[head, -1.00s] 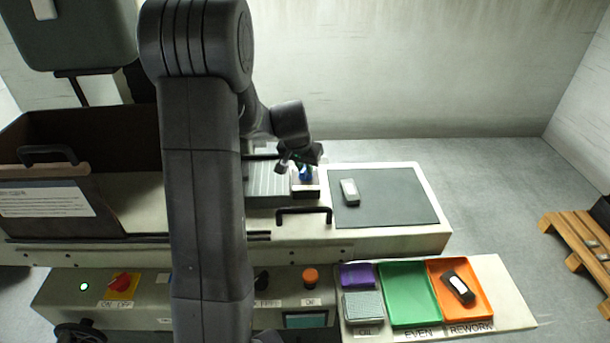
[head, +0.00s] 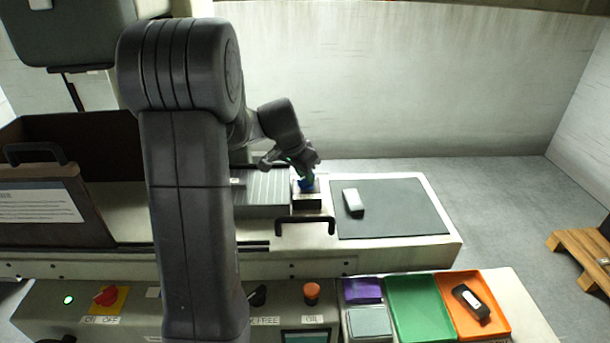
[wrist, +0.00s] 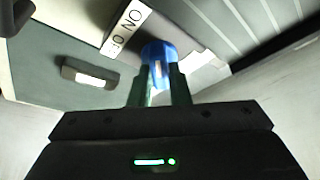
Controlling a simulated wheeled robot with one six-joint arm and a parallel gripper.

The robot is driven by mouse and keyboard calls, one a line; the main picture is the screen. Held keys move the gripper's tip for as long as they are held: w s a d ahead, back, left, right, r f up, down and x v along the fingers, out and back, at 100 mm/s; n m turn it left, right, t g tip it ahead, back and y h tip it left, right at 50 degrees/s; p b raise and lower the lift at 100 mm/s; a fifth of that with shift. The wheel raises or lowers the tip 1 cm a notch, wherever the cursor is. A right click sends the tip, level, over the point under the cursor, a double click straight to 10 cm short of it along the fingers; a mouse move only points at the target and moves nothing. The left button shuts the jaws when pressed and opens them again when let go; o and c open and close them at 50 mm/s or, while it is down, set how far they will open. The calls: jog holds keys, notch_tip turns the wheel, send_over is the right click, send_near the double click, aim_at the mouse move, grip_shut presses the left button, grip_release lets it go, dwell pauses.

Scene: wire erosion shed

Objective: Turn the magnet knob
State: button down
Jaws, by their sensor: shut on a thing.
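The magnet knob is a blue knob (wrist: 158,52) on a small block at the right end of the grey ribbed magnet plate (head: 262,190). In the wrist view my gripper (wrist: 160,85) has its two fingers on either side of the knob, shut on it.
A grey block with a pale label (head: 353,201) lies on the dark mat (head: 405,215). A black handle (head: 304,220) stands in front of the knob. Purple (head: 362,291), green (head: 420,312) and orange (head: 497,318) trays sit at the front right.

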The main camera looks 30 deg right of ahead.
jog(key=c, duration=1.4)
grip_release()
jog(key=shift+o, duration=0.2)
jog(key=shift+r, duration=0.1)
jog(key=v, duration=1.3)
jog(key=shift+a+r, duration=0.2)
jog(key=shift+r, duration=0.05)
jog(key=shift+f, duration=0.1)
jog(key=x, duration=1.3)
jog(key=shift+d+f, duration=0.25)
jog(key=shift+f, duration=0.05)
